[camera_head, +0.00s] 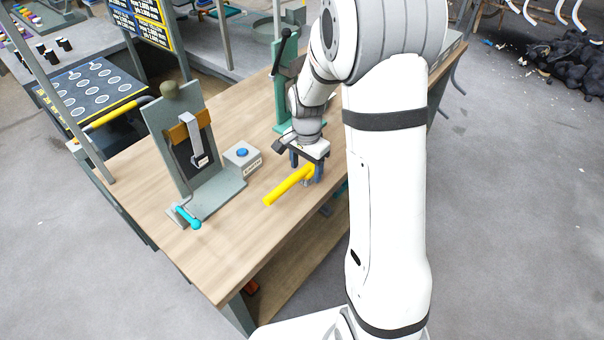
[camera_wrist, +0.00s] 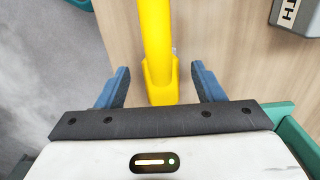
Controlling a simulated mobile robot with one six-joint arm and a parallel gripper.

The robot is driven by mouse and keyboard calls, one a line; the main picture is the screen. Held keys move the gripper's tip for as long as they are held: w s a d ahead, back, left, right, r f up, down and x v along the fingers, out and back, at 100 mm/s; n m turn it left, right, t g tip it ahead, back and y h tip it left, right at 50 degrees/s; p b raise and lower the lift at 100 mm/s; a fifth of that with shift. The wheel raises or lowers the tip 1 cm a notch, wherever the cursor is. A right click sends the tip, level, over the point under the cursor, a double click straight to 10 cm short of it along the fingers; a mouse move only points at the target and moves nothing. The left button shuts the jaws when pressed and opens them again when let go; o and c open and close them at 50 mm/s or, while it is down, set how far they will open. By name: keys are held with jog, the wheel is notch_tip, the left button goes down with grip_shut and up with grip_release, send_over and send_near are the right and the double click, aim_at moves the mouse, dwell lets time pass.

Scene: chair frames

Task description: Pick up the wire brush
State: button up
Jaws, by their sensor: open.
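The wire brush shows as a long yellow handle (camera_head: 288,186) lying on the wooden workbench. In the wrist view its yellow handle (camera_wrist: 157,50) runs from the top edge down between my fingers, widening at its lower end. My gripper (camera_head: 307,168) points down over the right end of the brush. In the wrist view my gripper (camera_wrist: 160,88) has its two blue fingers apart, one on each side of the yellow part, with a gap on both sides. The brush's bristle end is hidden under my gripper.
The wooden workbench (camera_head: 240,240) is clear in front of the brush. A grey box with a blue button (camera_head: 242,157) and a grey upright fixture with a cyan handle (camera_head: 190,218) stand to the left. A green press (camera_head: 287,85) stands behind my gripper.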

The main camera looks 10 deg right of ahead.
notch_tip(320, 180, down, 2)
jog(key=shift+f, duration=0.1)
jog(key=c, duration=1.2)
